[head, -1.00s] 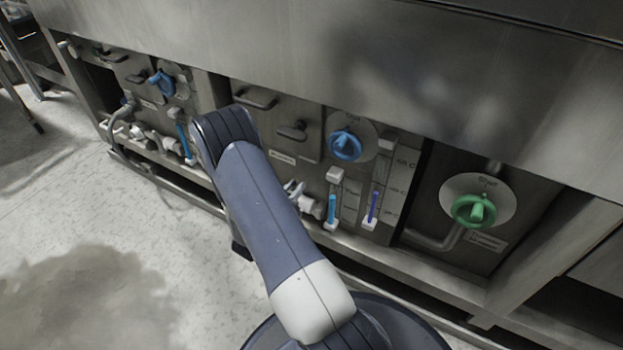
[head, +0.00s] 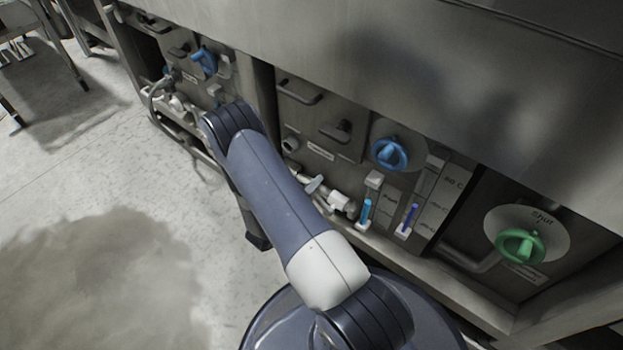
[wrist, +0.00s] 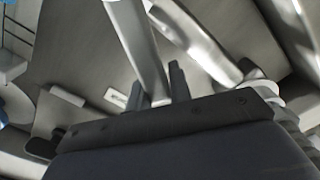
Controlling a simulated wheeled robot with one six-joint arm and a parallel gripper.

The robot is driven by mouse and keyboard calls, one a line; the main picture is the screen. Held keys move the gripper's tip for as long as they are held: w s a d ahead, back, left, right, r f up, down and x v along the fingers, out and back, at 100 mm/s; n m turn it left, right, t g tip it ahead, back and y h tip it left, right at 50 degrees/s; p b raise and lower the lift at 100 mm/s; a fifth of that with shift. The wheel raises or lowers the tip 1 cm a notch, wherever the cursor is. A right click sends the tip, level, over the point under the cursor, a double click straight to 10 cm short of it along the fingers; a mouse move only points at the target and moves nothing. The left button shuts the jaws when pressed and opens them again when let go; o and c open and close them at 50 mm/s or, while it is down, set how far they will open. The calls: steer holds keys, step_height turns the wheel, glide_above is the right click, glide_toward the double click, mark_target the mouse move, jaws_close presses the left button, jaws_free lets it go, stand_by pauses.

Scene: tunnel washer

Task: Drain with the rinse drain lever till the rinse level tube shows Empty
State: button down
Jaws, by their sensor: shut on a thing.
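In the wrist view my gripper (wrist: 158,84) has its two dark fingers shut around the end of a grey metal bar (wrist: 137,45), which looks like a drain lever; no label on it is readable. In the head view my forearm hides the gripper. A small grey lever (head: 314,185) on a white valve (head: 341,203) shows just right of my forearm, low on the middle panel. The likely rinse level tube (head: 366,210) stands right of that valve, with light blue liquid in its lower part. Its marks are too small to read surely.
A second tube with darker blue (head: 409,216) stands beside it. Above is a blue knob (head: 389,154); a green knob (head: 520,246) is at right. A similar panel with another blue knob (head: 205,61) is at left. A dark patch (head: 95,285) covers open floor.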

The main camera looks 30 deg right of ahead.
steer(key=shift+w+f+n, duration=0.15)
steer(key=shift+f+n, duration=0.2)
steer(key=shift+n, duration=0.15)
steer(key=c, duration=1.3)
jaws_free()
steer(key=shift+a, duration=0.1)
steer(key=shift+r, duration=0.1)
